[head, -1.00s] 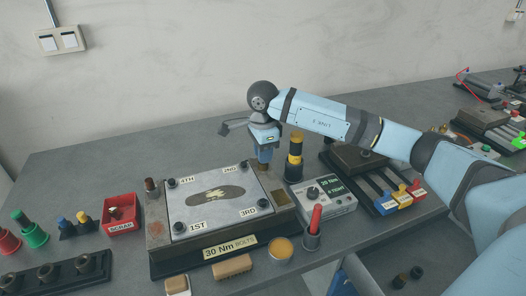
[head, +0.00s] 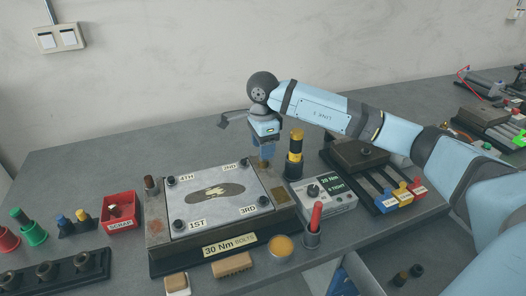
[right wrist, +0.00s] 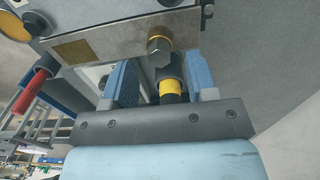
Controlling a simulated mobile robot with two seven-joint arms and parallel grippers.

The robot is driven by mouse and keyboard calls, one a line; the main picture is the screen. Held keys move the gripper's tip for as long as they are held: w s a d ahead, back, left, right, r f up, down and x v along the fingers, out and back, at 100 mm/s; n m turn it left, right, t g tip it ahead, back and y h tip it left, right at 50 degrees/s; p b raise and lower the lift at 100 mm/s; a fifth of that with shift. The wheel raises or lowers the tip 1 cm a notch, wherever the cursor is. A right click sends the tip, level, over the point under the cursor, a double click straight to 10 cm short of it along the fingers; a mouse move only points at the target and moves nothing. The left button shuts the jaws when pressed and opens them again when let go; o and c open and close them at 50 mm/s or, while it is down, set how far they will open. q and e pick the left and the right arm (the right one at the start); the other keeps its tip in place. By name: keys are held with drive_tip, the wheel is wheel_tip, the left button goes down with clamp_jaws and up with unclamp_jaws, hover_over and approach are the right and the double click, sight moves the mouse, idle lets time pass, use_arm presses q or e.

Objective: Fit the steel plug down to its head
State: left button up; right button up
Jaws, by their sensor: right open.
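My right gripper (head: 266,155) is open above the back right corner of the fixture (head: 158,236). A small brownish piece (head: 265,164), apparently the plug in its bushing, shows just below the fingers. In the right wrist view a grey hex-headed steel plug (right wrist: 158,46) stands at a brass ring on the fixture's edge. It lies beyond the open fingertips (right wrist: 160,72), with nothing gripped. How deep the plug sits is hidden by its head. My left gripper is not in view.
A black-and-yellow tool (head: 295,150) stands upright close to the right of my gripper. A red scrap bin (head: 122,207) stands left. The bench behind is clear.

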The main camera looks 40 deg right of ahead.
wheel_tip(320, 180, up, 12)
idle(0.3)
drive_tip(key=shift+s+f, duration=0.15)
drive_tip(key=shift+f, duration=0.05)
idle(0.3)
